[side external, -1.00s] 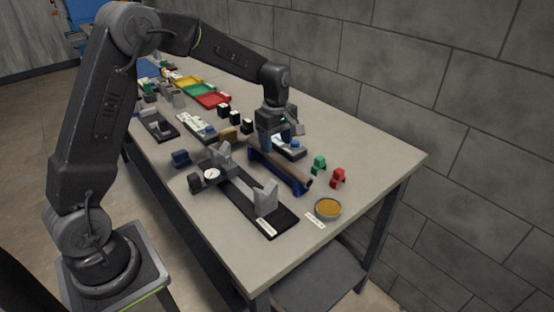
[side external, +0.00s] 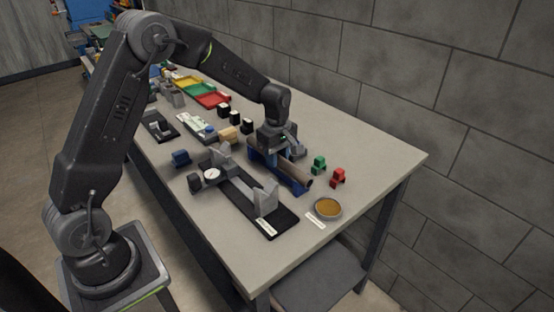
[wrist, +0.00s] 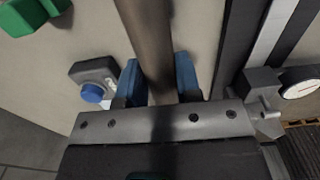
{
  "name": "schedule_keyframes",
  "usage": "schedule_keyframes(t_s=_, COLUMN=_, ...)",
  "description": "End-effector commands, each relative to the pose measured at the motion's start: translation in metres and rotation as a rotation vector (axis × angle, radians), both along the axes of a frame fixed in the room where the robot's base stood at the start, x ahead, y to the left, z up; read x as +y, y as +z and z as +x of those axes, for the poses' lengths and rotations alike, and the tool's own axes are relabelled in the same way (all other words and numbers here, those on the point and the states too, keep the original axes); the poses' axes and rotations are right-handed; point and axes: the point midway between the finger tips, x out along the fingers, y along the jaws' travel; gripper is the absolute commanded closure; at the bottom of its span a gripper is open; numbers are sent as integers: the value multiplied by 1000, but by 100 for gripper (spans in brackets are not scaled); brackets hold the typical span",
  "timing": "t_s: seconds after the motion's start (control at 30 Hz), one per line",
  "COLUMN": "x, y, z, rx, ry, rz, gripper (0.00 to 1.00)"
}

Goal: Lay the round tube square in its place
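The round tube (side external: 298,176) is brown-grey and lies lengthwise in a blue rack (side external: 290,187), its near end showing. In the wrist view the tube (wrist: 150,40) runs up the picture between my gripper's blue fingers (wrist: 160,85). My gripper (side external: 268,158) is low over the far part of the tube, pointing down. The fingers are on both sides of the tube and very close to it; whether they press on it is unclear. A black base (side external: 245,200) with two grey V-shaped blocks (side external: 265,196) stands beside the rack, its V-blocks empty.
A dial gauge (side external: 212,174) stands at the base's left edge. Green (side external: 319,164) and red (side external: 338,177) blocks and a round dish (side external: 328,208) lie to the right. Several small items and coloured trays (side external: 212,101) fill the far table. The near right corner is clear.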

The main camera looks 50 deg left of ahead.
Motion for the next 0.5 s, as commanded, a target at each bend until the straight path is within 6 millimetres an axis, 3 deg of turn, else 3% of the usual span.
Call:
schedule_keyframes(t_s=0.3, x=0, y=0, z=0, rx=-1, ry=0, rz=0, gripper=100)
schedule_keyframes(t_s=0.5, x=0, y=1, z=1, rx=-3, ry=0, rz=0, gripper=100)
